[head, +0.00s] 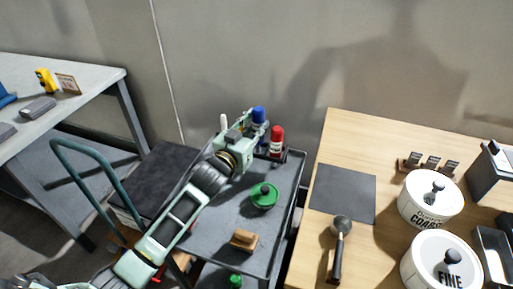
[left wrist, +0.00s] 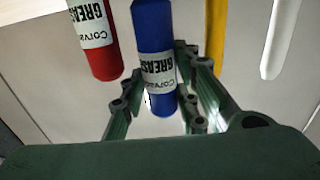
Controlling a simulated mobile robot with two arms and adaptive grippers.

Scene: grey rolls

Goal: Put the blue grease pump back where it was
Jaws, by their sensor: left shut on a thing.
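The blue grease pump (head: 259,114) is at the back of the grey cart, beside the red grease pump (head: 277,137). My left gripper (head: 252,136) is shut on the blue pump. In the left wrist view the labelled blue pump (left wrist: 154,60) stands between the two fingers, and the red pump (left wrist: 94,40) is beside it, apart from the fingers. A dark holder (head: 283,155) shows under the red pump. Whether the blue pump's lower end sits in the holder is hidden by my gripper. My right gripper is in neither view.
The cart (head: 233,212) also carries a green lidded pot (head: 264,195), a wooden block (head: 243,240) and a white upright item (head: 224,122). A wooden table (head: 340,127) with canisters stands right; a grey workbench (head: 85,84) stands left.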

